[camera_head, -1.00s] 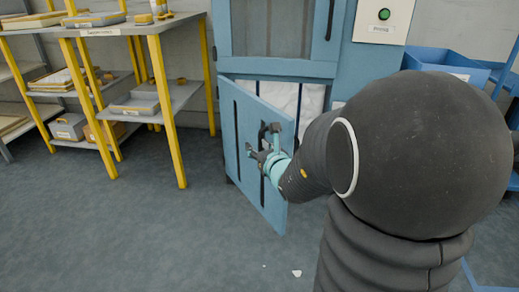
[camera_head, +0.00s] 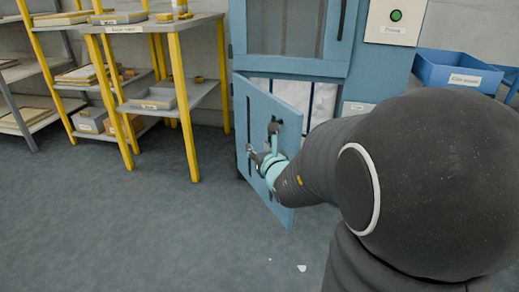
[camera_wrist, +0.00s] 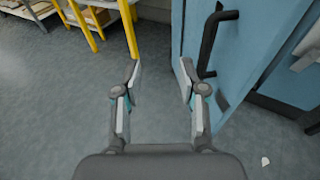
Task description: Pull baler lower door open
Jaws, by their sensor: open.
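The baler's blue lower door (camera_head: 262,105) stands partly open, swung out from its left side. In the head view my gripper (camera_head: 256,157) is just below and left of the handle.
White material (camera_head: 322,105) shows inside the baler behind the door. A grey table with yellow legs (camera_head: 190,120) stands to the left. A blue bin (camera_head: 440,72) is at the right. The floor left of the door is clear; small white scraps (camera_head: 302,268) lie in front.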

